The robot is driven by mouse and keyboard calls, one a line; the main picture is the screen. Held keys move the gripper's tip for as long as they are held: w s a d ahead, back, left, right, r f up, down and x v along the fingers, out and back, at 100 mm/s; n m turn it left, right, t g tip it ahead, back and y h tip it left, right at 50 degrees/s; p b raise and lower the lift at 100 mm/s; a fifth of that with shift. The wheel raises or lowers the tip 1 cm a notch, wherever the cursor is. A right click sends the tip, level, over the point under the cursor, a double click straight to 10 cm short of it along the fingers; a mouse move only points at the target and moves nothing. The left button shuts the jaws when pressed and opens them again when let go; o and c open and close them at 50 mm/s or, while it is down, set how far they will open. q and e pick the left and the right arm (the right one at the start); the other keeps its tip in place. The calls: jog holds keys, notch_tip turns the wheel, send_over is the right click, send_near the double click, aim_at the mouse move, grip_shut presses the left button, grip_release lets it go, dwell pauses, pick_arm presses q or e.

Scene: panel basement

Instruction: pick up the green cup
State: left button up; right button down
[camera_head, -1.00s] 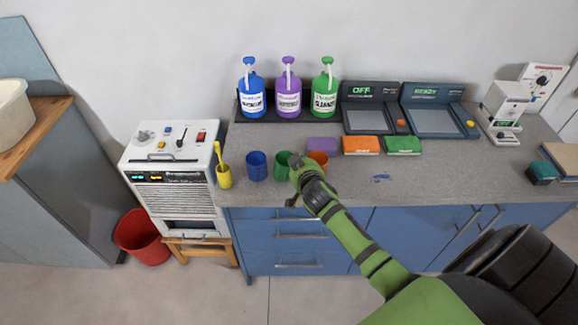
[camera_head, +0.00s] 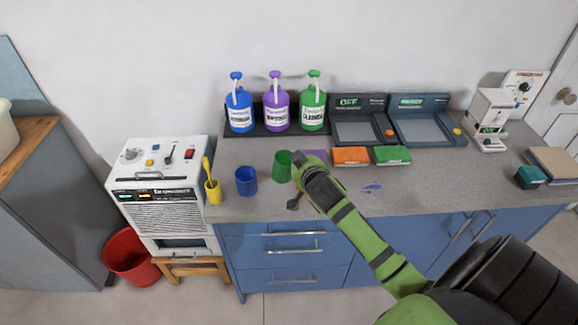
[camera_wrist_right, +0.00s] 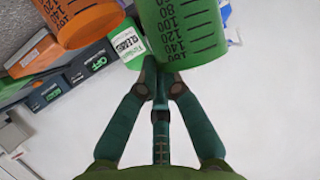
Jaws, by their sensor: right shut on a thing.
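The green cup (camera_head: 282,166) is held a little above the counter, right of and higher in the picture than the blue cup (camera_head: 246,181). My right gripper (camera_head: 299,173) is at its right side, and the arm hides part of the scene there. In the right wrist view the green cup (camera_wrist_right: 186,28) fills the top middle, with dark volume marks on its side. My right gripper (camera_wrist_right: 158,85) shows there with its fingers close together at the cup's edge, shut on it. My left gripper is in neither view.
An orange cup (camera_wrist_right: 85,18) is close beside the green cup in the wrist view; my gripper hides it in the head view. A yellow cup (camera_head: 213,191) stands at the counter's left edge. Bottles (camera_head: 276,108) and several sponges (camera_head: 350,156) are behind.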

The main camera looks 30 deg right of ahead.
jog(key=s+d+r+b, duration=0.1)
jog(key=s+d+r, duration=0.4)
jog(key=d, duration=0.2)
jog(key=shift+b, duration=0.3)
jog(key=shift+s+r, duration=0.1)
dwell(2.4)
